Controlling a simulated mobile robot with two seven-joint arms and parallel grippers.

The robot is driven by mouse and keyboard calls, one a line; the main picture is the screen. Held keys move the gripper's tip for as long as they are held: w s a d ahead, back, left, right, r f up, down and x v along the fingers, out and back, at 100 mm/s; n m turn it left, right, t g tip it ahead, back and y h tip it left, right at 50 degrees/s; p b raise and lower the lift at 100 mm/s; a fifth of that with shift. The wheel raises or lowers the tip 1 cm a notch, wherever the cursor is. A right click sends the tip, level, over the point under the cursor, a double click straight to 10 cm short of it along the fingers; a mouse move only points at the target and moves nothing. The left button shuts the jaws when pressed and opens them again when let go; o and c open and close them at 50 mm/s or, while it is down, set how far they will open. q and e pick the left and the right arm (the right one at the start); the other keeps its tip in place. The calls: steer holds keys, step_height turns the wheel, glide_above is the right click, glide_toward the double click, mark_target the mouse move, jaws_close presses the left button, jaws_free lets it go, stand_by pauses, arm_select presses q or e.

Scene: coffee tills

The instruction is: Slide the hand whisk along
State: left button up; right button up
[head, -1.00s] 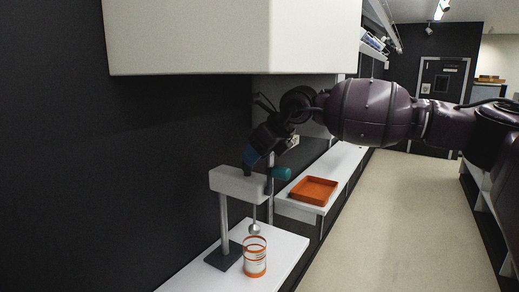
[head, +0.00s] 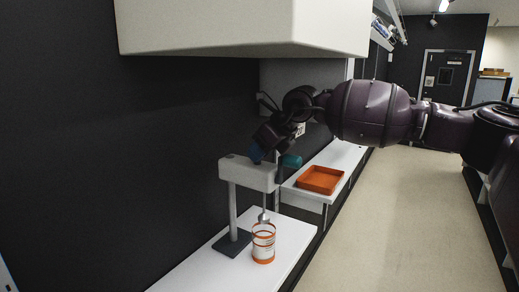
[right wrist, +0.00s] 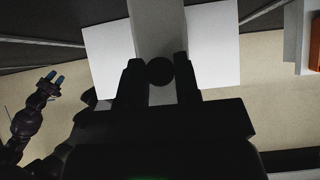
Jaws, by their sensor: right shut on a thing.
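A hand whisk hangs from a light grey block on a stand (head: 232,205), and its thin shaft and small round head (head: 264,217) show in the head view. The head is just above an orange-banded cup (head: 263,252). My right gripper (head: 257,156) is on top of the block, directly above the shaft. In the right wrist view its fingers (right wrist: 160,78) close on a dark round knob (right wrist: 160,70), seemingly the whisk's top; the grip point is partly hidden in the head view. My left gripper (right wrist: 51,77), with blue fingertips apart, shows empty in the right wrist view.
The stand and cup are on a white shelf (head: 205,267) along a dark wall. A teal cylinder (head: 291,161) shows by the block's right end. An orange tray (head: 320,181) lies on a farther shelf. A pale cabinet (head: 210,25) hangs overhead. The floor to the right is clear.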

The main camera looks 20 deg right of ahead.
mark_target(262, 163)
steer(key=shift+f+b, duration=0.8)
steer(key=shift+f, duration=1.15)
arm_select(q)
steer(key=shift+s+f+b, duration=0.25)
steer(key=shift+f+b, duration=0.2)
steer(key=shift+f, duration=0.75)
steer(key=shift+s+f+b, duration=0.2)
steer(key=shift+f+b, duration=0.25)
steer(key=shift+f, duration=0.7)
arm_select(e)
steer(key=shift+s+f, duration=0.1)
steer(key=shift+f, duration=2.15)
steer(key=o, duration=0.9)
arm_select(q)
steer(key=shift+w+r, duration=0.15)
steer(key=shift+w, duration=0.1)
arm_select(e)
steer(key=shift+o, duration=0.2)
steer(key=shift+d, duration=0.1)
steer(key=shift+r, duration=0.1)
